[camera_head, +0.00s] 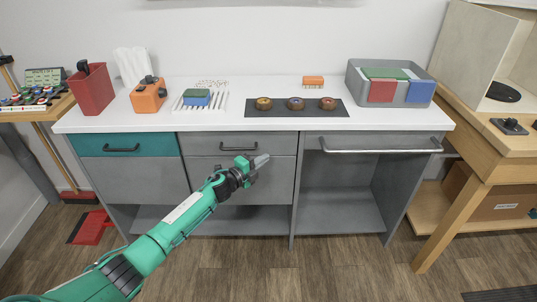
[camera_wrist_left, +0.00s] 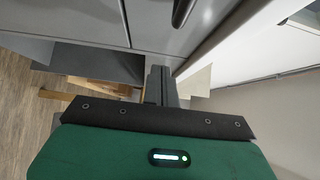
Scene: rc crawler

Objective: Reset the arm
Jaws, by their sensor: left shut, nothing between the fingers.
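My left gripper (camera_head: 260,162) is at the end of a green arm that comes in from the lower left of the head view. It is shut and empty, in front of the grey middle drawers (camera_head: 237,167) and below the counter edge. In the left wrist view the closed fingers (camera_wrist_left: 160,84) show as a dark narrow shape, with a drawer front and its handle above. Whether the fingers touch the drawer front I cannot tell. My right gripper is in neither view.
The white counter (camera_head: 290,120) holds a red container (camera_head: 91,90), an orange device (camera_head: 148,95), a dark mat (camera_head: 255,110) with three round items, and a grey bin (camera_head: 355,82). A steel bar handle (camera_head: 380,150) spans the open right bay. A wooden bench (camera_head: 480,130) stands at right. Floor in front is clear.

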